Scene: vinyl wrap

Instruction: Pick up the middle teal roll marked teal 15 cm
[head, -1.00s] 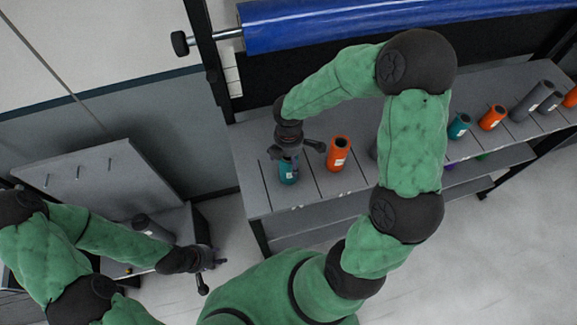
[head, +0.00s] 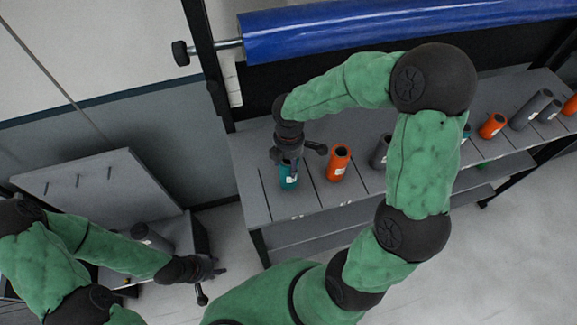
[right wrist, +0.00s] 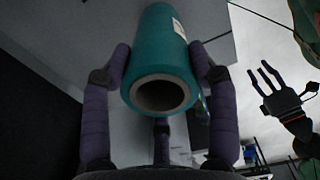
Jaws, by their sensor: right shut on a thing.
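A teal roll (head: 289,177) stands roughly upright at the left end of the grey shelf (head: 258,205). A small pale label shows on it, but its print is too small to read. My right gripper (head: 297,157) is over its upper end. In the right wrist view, the fingers close on both sides of the teal roll (right wrist: 160,55), with its hollow end facing the camera. Whether its base touches the shelf is unclear. Another teal roll (head: 467,131) is mostly hidden behind my right arm. My left gripper (head: 217,273) is open and empty at lower left.
An orange roll (head: 338,163) stands just right of the held roll, then a grey roll (head: 380,152). More orange and grey rolls stand farther right. A large blue roll (head: 400,28) hangs above the shelf. A dark roll (head: 150,236) rests on the side table at left.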

